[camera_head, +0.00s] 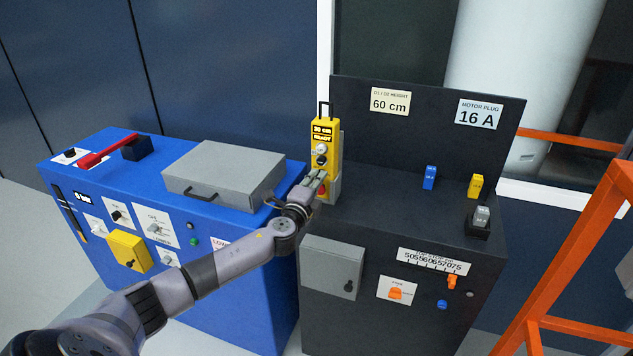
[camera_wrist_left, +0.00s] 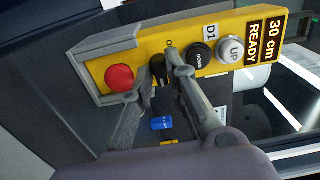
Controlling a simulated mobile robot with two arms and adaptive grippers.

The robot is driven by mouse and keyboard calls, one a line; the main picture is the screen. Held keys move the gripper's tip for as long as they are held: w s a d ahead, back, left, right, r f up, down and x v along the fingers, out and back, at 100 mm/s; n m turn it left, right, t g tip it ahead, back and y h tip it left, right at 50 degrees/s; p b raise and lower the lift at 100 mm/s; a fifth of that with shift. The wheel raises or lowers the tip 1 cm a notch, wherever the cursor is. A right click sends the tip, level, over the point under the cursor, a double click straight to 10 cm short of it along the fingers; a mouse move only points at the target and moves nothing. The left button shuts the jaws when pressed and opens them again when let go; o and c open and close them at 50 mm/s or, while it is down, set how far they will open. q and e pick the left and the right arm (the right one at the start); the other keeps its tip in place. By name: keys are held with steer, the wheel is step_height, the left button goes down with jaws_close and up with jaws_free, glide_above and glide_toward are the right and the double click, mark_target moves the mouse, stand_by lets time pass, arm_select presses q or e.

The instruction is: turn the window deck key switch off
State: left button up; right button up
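A yellow pendant box (camera_head: 326,148) stands upright on the black deck (camera_head: 380,200) near the window; its display reads 30 cm READY. In the left wrist view the same yellow box (camera_wrist_left: 150,40) shows a red button (camera_wrist_left: 119,78), a small black knob (camera_wrist_left: 160,70) that looks like the key switch, a black DOWN button (camera_wrist_left: 201,54) and a white UP button (camera_wrist_left: 230,49). My left gripper (camera_head: 321,183) is at the box's lower front. In the wrist view its fingers (camera_wrist_left: 155,80) are apart, one on each side of the knob; contact is unclear. My right gripper is out of view.
A blue cabinet (camera_head: 240,280) with a grey lidded box (camera_head: 222,175) stands left. Blue (camera_head: 429,177), yellow (camera_head: 475,185) and grey (camera_head: 481,217) plugs stand on the black deck. An orange frame (camera_head: 575,255) stands right.

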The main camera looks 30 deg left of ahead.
arm_select(q)
jaws_close()
